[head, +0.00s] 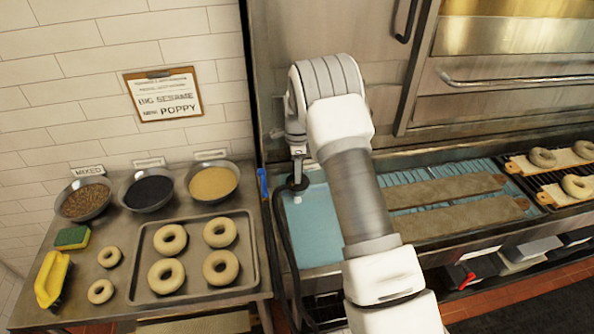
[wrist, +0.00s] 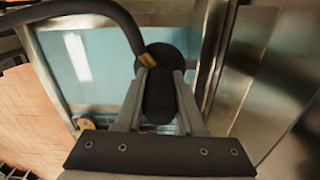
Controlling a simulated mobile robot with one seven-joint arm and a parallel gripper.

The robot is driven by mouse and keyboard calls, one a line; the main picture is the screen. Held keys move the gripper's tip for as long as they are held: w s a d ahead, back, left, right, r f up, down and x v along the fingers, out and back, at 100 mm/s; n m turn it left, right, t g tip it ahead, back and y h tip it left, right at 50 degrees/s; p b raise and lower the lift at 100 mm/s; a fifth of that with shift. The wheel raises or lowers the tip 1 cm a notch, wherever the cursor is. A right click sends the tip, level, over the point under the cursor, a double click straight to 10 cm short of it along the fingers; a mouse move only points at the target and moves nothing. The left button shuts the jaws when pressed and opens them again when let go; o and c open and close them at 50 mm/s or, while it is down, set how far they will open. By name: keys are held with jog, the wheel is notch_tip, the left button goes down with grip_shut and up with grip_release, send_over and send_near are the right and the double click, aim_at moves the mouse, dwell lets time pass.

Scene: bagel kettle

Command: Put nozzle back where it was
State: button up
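The black nozzle (wrist: 159,97) sits between the two fingers of my gripper (wrist: 160,108) in the wrist view, with both fingers against its sides. Its round black head lies beyond the fingertips, with a small orange mark beside it. A black hose (wrist: 105,12) curves away from it to the upper left. In the head view my gripper (head: 298,166) points down and holds the nozzle (head: 297,184) above the left end of the blue water basin (head: 310,235). The hose (head: 281,235) hangs along the basin's left edge. No clear holder for the nozzle shows.
Two long boards (head: 455,218) lie across the basin. A steel wall and oven stand behind the basin.

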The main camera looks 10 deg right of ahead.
jog(key=o, duration=0.4)
jog(key=shift+o, duration=0.2)
jog(key=shift+r+p, duration=0.1)
jog(key=shift+p, duration=0.35)
